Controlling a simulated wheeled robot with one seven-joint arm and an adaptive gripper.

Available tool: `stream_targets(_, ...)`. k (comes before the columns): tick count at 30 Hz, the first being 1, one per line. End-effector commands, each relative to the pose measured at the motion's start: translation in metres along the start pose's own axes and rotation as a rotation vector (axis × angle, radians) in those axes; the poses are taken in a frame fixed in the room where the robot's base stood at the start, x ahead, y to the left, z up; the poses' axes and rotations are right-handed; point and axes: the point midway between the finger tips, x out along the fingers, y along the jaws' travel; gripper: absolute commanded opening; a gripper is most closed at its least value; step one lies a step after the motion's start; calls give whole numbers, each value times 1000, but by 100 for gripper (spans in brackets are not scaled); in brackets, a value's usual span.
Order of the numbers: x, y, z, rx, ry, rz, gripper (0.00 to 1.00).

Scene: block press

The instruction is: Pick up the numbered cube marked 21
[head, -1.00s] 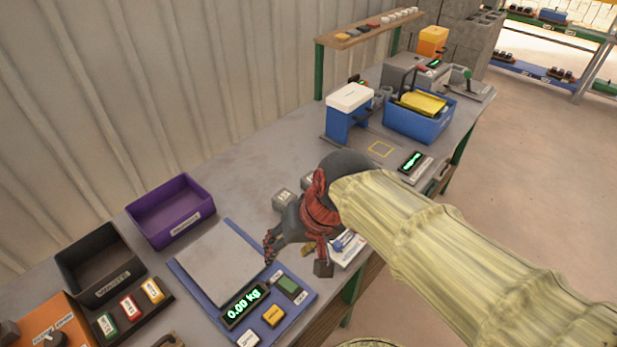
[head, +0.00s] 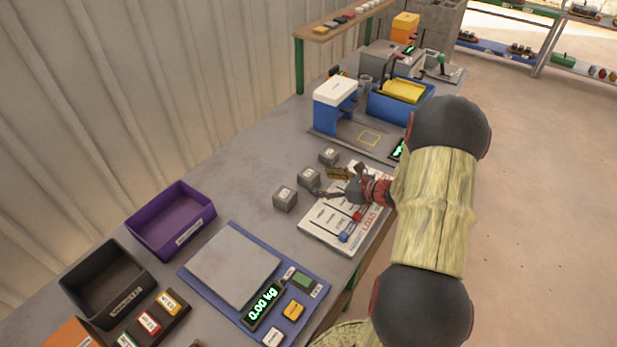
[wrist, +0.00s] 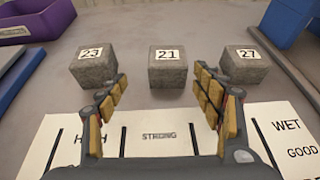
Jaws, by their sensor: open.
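The cube marked 21 (wrist: 167,70) is grey and sits in the middle of a row of three on the bench. It also shows in the head view (head: 308,177). The cube marked 23 (wrist: 93,67) is to its left and the cube marked 27 (wrist: 245,66) to its right in the wrist view. My gripper (wrist: 160,92) is open and empty, its fingers spread with cube 21 beyond the tips, between them in the picture. In the head view my gripper (head: 325,183) is low over the white card, beside the middle cube.
A white printed card (head: 322,240) lies under my gripper. A blue scale (head: 232,312) reading 0.00 kg, a purple bin (head: 143,243) and a black bin (head: 82,313) are nearer. A blue-and-white press (head: 333,118) stands beyond the cubes. Bare bench lies behind the cubes.

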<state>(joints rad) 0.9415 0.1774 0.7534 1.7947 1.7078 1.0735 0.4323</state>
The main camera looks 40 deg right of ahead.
Motion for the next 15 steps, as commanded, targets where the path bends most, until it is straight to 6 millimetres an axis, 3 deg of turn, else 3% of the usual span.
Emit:
stream_targets(4,8,-8,-6,30,-6,-22,67)
stream_targets(15,42,-9,1,24,-6,-18,67)
